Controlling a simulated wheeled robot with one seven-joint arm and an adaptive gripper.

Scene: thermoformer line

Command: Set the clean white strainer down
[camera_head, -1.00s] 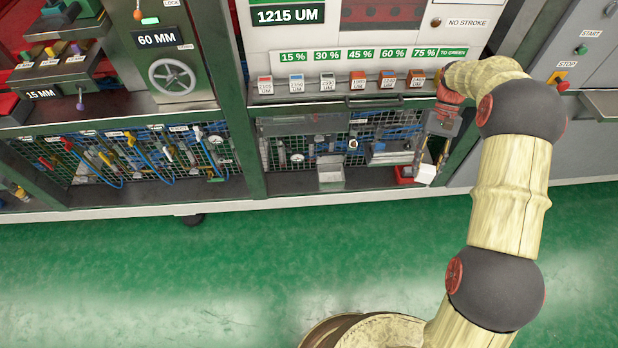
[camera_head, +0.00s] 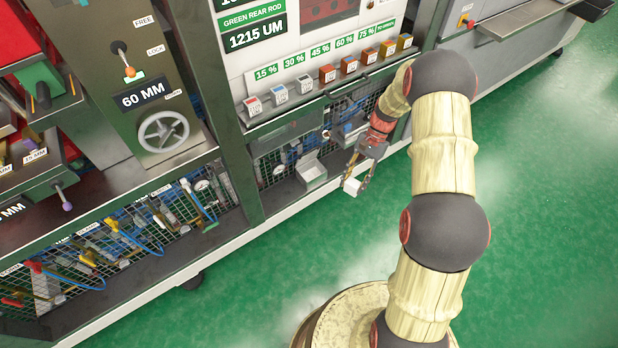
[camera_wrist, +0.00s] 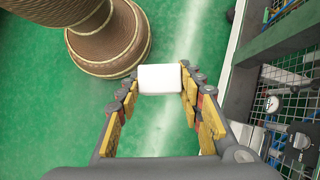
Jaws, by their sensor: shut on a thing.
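The white strainer (camera_head: 352,187) looks like a small white block in the head view. It also shows in the wrist view (camera_wrist: 160,78), between the two fingertips. My gripper (camera_head: 357,176) is shut on it and holds it in the air over the green floor, just in front of the machine's lower bay. In the wrist view both yellow-padded fingers of my gripper (camera_wrist: 160,84) press on its sides. The strainer's underside and any mesh are hidden.
An open whitish box (camera_head: 312,172) stands on the lower shelf, left of my gripper. A row of labelled blocks (camera_head: 328,75) sits on the ledge above. Wire mesh (camera_head: 270,168) backs the bay. The green floor (camera_head: 545,200) at right is clear.

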